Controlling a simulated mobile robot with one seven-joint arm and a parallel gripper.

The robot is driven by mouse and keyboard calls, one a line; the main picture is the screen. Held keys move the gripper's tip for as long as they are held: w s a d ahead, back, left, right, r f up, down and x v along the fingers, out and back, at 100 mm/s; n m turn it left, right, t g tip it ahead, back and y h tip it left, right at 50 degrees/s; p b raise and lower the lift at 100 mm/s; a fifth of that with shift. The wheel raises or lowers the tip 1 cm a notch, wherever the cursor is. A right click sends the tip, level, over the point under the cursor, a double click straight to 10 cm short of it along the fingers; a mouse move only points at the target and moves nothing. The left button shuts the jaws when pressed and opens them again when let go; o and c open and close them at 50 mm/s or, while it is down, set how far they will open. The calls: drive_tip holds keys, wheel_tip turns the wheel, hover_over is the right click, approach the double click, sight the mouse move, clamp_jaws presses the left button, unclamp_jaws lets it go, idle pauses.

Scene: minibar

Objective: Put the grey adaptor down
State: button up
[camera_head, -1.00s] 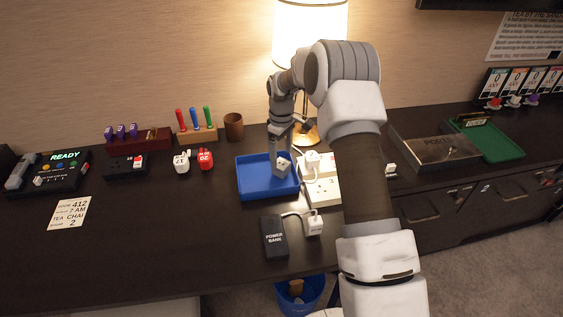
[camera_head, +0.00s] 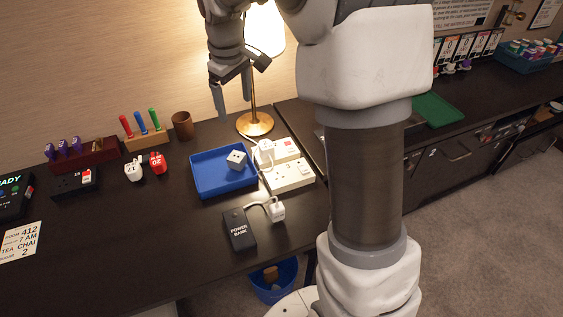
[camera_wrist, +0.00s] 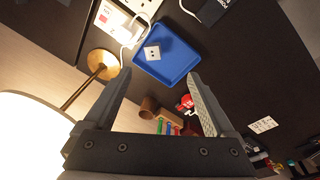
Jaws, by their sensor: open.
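The grey adaptor (camera_head: 236,159) is a small pale cube with dark socket holes. It rests in the blue tray (camera_head: 208,190) on the dark counter, towards the tray's right side. It also shows in the wrist view (camera_wrist: 153,53), inside the blue tray (camera_wrist: 178,72). My gripper (camera_head: 232,103) is raised above and behind the tray, apart from the adaptor. Its two fingers are spread wide with nothing between them, as the wrist view (camera_wrist: 158,88) also shows.
A white power strip (camera_head: 290,176) with a plug stands right of the tray, and a brass lamp (camera_head: 255,124) behind it. A power bank (camera_head: 239,230) lies in front. White (camera_head: 133,170) and red (camera_head: 158,163) adaptors stand left.

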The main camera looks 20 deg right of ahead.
drive_tip(key=s+r+m+t, duration=0.1)
drive_tip(key=s+r+m, duration=0.1)
drive_tip(key=s+r, duration=0.35)
drive_tip(key=s+r+m+t, duration=0.1)
drive_tip(key=s+r, duration=0.1)
drive_tip(key=s, duration=0.7)
drive_tip(key=s+f+m+t, duration=0.1)
drive_tip(key=s+f+m, duration=0.1)
drive_tip(key=s, duration=1)
drive_tip(key=shift+s+d+f+m+t, duration=0.2)
drive_tip(key=shift+s+m+t, duration=0.15)
drive_tip(key=shift+m, duration=0.25)
drive_tip(key=shift+r, duration=0.1)
